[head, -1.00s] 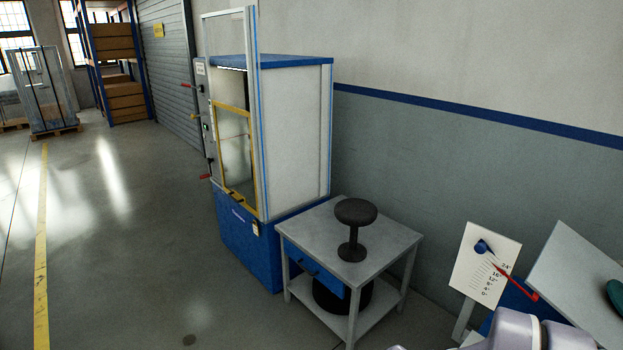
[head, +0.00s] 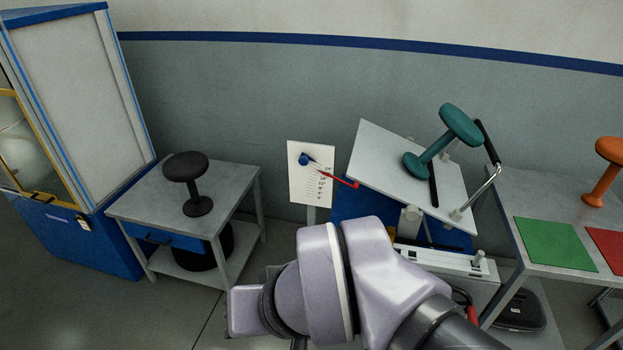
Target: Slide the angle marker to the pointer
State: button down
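The white angle scale board (head: 311,176) stands upright on a post behind my arm. A blue round knob (head: 304,159), which may be the angle marker, sits on its upper left part. A red pointer (head: 338,180) slants down to the right from the board toward the tilted grey plate (head: 386,165). A teal stool (head: 440,142) stands leaning on that plate. The scale's numbers are too small to read now. My arm fills the lower middle of the view; my gripper's fingers are not visible.
A grey side table (head: 140,202) with a black stool (head: 188,180) stands at the left, beside a blue-based cabinet (head: 85,245). At the right, a table holds a green mat (head: 556,245), a red mat (head: 607,246) and an orange stool (head: 604,172). A black bar with a bent metal handle (head: 484,190) sticks out beside the plate.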

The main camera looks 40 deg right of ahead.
aim_at(304, 160)
jog(key=z, duration=1.8)
jog(key=k+j+z, duration=0.1)
jog(key=j, duration=0.3)
jog(key=k+j+z, duration=0.1)
jog(key=j, duration=0.25)
jog(key=k+j, duration=0.1)
jog(key=j, duration=0.3)
jog(key=k+j+z, duration=0.15)
jog(key=j, duration=0.2)
jog(key=k+j+z, duration=0.1)
jog(key=j, duration=0.3)
jog(key=i+l, duration=0.1)
jog(key=i, duration=0.25)
jog(key=i+l+u, duration=0.1)
jog(key=i, duration=0.2)
